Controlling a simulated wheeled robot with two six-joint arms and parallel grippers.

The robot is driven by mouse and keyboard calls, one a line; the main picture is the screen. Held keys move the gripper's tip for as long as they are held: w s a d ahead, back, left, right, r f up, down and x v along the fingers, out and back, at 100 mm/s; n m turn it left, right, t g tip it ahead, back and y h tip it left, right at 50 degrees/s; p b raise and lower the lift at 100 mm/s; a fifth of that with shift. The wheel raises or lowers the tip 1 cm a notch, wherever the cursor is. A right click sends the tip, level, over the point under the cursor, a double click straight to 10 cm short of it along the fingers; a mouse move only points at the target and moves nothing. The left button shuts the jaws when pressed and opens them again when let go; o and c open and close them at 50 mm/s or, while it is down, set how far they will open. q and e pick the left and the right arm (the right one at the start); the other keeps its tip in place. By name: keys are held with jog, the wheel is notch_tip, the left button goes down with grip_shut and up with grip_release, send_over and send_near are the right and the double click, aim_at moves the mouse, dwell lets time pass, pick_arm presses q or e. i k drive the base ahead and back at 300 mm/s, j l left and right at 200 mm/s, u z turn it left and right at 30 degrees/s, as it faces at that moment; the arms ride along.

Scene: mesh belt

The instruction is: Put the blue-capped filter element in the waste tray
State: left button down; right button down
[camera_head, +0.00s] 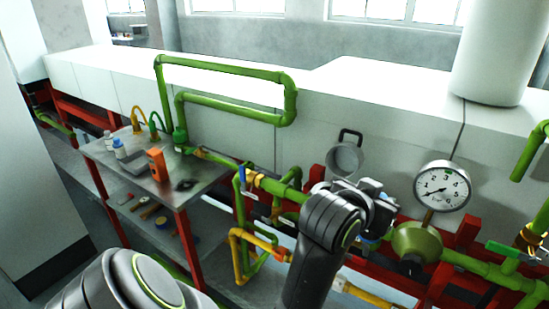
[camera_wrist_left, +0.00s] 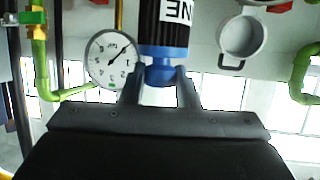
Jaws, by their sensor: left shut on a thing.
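The filter element (camera_wrist_left: 165,25) is a black cylinder with a white label and a blue cap (camera_wrist_left: 166,70). In the left wrist view, my left gripper (camera_wrist_left: 162,88) is shut on the blue-capped end, and the dark body extends away from the fingers. In the head view my left gripper (camera_head: 374,197) is over the pipework, left of the gauge; my wrist mostly hides the element there. A grey box-like tray (camera_head: 133,163) stands on the metal table at the left; I cannot tell if it is the waste tray. My right gripper is out of view.
A round open lid or cup (camera_head: 345,160) stands behind my gripper. The pressure gauge (camera_head: 442,187) and green pipes (camera_head: 225,68) are close by. The metal table (camera_head: 205,172) also carries bottles (camera_head: 119,148) and an orange device (camera_head: 157,164).

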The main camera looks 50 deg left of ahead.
aim_at(140, 164)
jog(key=j+u, duration=0.15)
jog(key=u, duration=0.25)
jog(key=i+j+u, duration=0.1)
jog(key=u, duration=0.3)
jog(key=i+j+u, duration=0.1)
jog(key=u, duration=0.3)
jog(key=i+j+u, duration=0.2)
jog(key=i, duration=0.25)
jog(key=i+j+u, duration=0.2)
jog(key=i+j, duration=0.15)
jog(key=i, duration=0.15)
jog(key=i+j+u, duration=0.2)
jog(key=i, duration=0.3)
